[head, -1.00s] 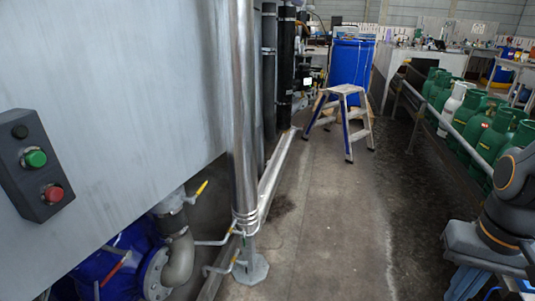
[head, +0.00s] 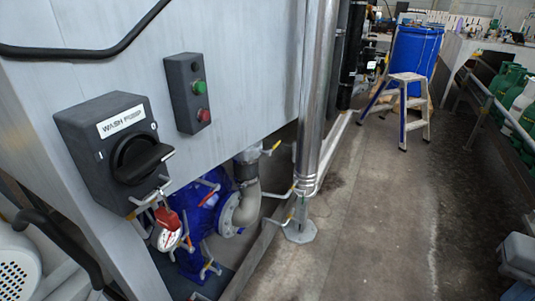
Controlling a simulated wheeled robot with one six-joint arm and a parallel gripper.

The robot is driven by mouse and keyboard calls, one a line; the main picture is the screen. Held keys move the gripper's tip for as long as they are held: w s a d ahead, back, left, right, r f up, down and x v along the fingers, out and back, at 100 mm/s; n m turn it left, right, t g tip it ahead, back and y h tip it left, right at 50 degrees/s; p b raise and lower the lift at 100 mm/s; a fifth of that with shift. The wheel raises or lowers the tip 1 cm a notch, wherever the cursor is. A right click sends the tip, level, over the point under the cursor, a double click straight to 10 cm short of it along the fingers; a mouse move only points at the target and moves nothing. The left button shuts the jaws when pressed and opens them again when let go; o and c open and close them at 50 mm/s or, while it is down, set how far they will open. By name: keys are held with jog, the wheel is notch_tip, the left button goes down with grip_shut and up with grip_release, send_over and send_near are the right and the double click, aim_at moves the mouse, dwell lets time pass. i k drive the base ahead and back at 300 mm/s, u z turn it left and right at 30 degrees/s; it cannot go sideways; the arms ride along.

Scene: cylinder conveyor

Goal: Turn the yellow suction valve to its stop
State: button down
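A small yellow valve handle (head: 276,146) sticks out beside the top of the grey pipe elbow (head: 248,200), below the metal panel. The elbow joins a blue pump body (head: 198,215) by a grey flange. Other small levers with yellowish ends show lower down, one (head: 289,219) by the steel column and one (head: 209,264) at the pump's foot. I cannot tell from any label which is the suction valve. A red handle (head: 168,218) with a white dial or tag stands in front of the pump. My gripper is not in view.
A dark switch box (head: 100,150) labelled "WASH PUMP" and a green-and-red button box (head: 187,92) are on the panel. A shiny steel column (head: 318,100) stands right of the pump. The floor (head: 360,230) is open; a step stool (head: 404,100) stands farther back.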

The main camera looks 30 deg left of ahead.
aim_at(269, 153)
jog(key=u, duration=0.6)
jog(key=i, duration=1)
jog(key=u, duration=0.95)
jog(key=i, duration=0.6)
jog(key=u, duration=0.2)
jog(key=k, duration=1)
jog(key=z, duration=0.9)
jog(key=i, duration=0.85)
jog(key=u, duration=1.2)
